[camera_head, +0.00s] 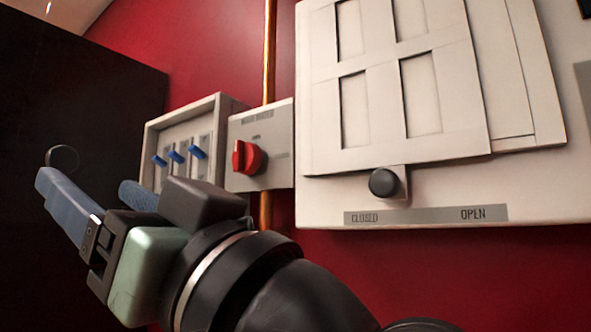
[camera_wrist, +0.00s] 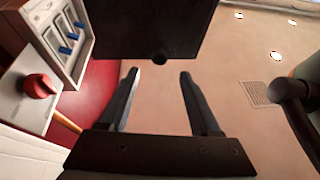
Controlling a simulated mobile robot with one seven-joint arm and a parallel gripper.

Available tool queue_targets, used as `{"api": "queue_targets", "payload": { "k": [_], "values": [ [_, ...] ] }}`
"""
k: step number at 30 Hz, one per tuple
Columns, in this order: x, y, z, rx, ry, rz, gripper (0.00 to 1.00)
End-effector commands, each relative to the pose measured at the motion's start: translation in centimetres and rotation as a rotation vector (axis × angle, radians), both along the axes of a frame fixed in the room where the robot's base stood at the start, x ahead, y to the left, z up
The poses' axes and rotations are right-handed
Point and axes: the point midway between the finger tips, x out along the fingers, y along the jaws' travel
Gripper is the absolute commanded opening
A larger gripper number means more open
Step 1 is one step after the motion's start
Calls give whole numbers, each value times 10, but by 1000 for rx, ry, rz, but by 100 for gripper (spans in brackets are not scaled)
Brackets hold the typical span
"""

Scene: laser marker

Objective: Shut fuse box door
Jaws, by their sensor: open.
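The fuse box (camera_head: 222,107) is a white open-fronted box on the red wall with blue switches inside; it also shows in the wrist view (camera_wrist: 84,48). A large dark panel, apparently its door (camera_head: 75,75), stands swung open at the left. My gripper (camera_head: 85,183) is open and empty in front of the door.
A grey switch box with a red rotary knob (camera_head: 247,157) sits right of the fuse box, on a copper pipe (camera_head: 269,50). A large white sliding panel (camera_head: 410,85) with a black knob (camera_head: 384,183) and CLOSED/OPEN label is farther right.

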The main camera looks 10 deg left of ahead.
Motion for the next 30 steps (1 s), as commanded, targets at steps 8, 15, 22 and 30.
{"api": "queue_targets", "payload": {
  "k": [8,15,22,30],
  "values": [
    [13,49,25,-1,2,3,64],
    [19,67,30,0,2,-1,64],
    [19,68,29,0,1,-3,64],
    [19,68,29,0,1,-2,28]
  ]
}}
